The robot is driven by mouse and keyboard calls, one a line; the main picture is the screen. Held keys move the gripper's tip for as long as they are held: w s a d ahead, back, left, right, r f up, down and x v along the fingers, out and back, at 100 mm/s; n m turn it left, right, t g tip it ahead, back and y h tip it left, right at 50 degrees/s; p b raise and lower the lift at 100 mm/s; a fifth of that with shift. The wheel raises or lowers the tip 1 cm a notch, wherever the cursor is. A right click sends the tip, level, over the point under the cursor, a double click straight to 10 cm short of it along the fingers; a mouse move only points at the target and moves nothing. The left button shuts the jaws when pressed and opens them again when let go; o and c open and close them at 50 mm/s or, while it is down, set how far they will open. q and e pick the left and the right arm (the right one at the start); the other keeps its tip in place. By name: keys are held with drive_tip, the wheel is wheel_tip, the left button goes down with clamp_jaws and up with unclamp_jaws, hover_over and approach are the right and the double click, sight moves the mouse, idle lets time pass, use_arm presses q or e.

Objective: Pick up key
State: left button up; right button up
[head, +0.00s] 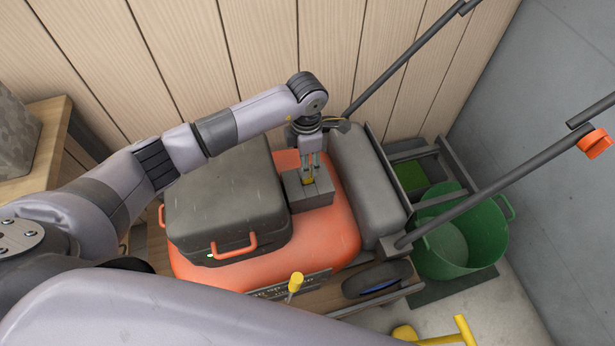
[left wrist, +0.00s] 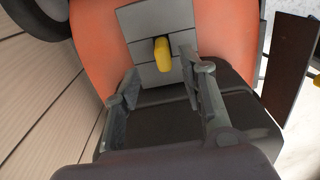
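A yellow key (left wrist: 162,52) stands at the grey panel block (left wrist: 150,20) on the orange mower body. In the head view the key (head: 308,181) shows as a small yellow spot on the same block (head: 297,194), just under my left gripper (head: 311,166). My left gripper points down over it. In the left wrist view the two fingers of my left gripper (left wrist: 161,70) are spread apart, with the yellow piece seen between their tips. I cannot tell whether a finger touches it. My right gripper is out of view.
The mower has a dark grey box (head: 225,205) with orange handles left of the block and a grey rounded part (head: 368,180) right of it. A yellow-topped stick (head: 295,283) rises in front. A green tub (head: 460,245) stands right. A wooden wall (head: 230,50) is close behind.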

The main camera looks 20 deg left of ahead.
use_arm(q)
drive_tip(key=shift+s+d+f+p, duration=0.1)
drive_tip(key=shift+f+p, duration=0.15)
drive_tip(key=shift+f, duration=1.1)
drive_tip(key=shift+s+d+f+p, duration=0.1)
drive_tip(key=shift+f+p, duration=0.1)
drive_tip(key=shift+f, duration=1.1)
drive_tip(key=shift+c, duration=0.5)
clamp_jaws()
